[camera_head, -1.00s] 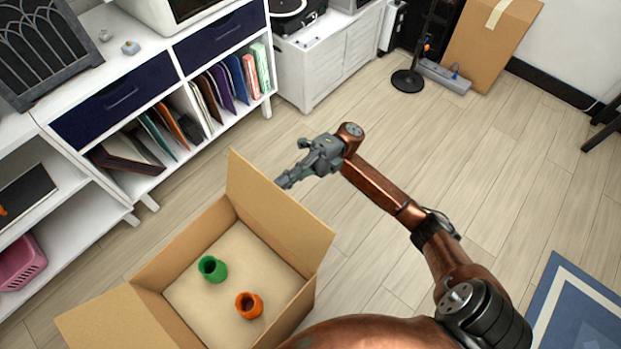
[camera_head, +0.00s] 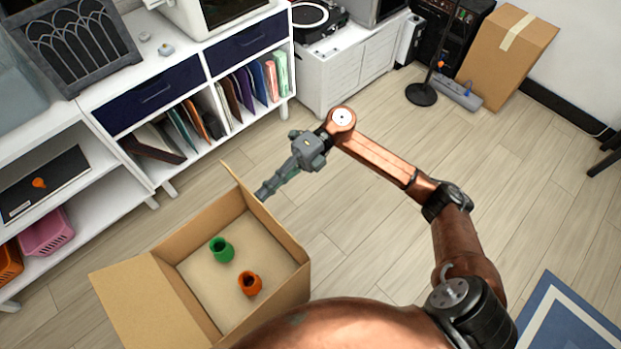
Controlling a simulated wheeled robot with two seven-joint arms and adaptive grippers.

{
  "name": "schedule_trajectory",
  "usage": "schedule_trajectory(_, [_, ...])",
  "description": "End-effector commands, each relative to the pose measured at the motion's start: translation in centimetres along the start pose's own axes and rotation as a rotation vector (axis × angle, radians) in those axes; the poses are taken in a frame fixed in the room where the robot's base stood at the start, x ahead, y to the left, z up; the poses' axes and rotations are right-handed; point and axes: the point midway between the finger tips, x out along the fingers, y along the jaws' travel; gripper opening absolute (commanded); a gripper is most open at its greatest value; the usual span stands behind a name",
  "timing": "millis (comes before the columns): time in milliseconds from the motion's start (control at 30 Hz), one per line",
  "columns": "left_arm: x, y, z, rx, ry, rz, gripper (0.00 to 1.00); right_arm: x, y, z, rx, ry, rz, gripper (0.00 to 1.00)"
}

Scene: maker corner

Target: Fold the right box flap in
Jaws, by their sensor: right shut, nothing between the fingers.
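The open cardboard box (camera_head: 213,215) stands on the floor. Its right flap (camera_head: 279,229) stands up from the right edge and shows as a narrow strip, nearly edge-on to me. The left flap (camera_head: 146,300) is spread outward. My right gripper (camera_head: 264,192) is shut and empty, with its fingertips at the outer side of the right flap near its top edge. I cannot tell for sure whether they touch. My left gripper is not in view. Inside the box are a green jar (camera_head: 222,250) and an orange jar (camera_head: 250,284).
A white shelf unit (camera_head: 120,196) with books stands behind the box to the left. A taped carton (camera_head: 508,62) and a black stand (camera_head: 421,94) are at the back right. A blue rug (camera_head: 566,318) lies at the lower right. The floor right of the box is clear.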

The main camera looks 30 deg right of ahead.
Motion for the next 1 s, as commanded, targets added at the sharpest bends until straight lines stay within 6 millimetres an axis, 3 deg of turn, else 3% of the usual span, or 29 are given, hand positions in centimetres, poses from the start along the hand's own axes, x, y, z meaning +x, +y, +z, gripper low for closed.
schedule_trajectory(33, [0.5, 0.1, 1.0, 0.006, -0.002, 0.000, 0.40, 0.3, 0.8, -0.1, -0.005, 0.001, -0.030, 0.00])
schedule_trajectory(300, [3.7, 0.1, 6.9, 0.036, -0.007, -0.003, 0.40, 2.5, 1.1, -0.1, -0.005, 0.000, -0.177, 0.00])
schedule_trajectory(667, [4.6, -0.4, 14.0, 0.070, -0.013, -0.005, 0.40, 4.8, 0.8, -0.1, -0.003, 0.002, -0.325, 0.00])
schedule_trajectory(1000, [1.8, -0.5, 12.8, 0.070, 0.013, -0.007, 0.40, 6.9, 0.7, 0.0, -0.006, 0.001, -0.469, 0.00])
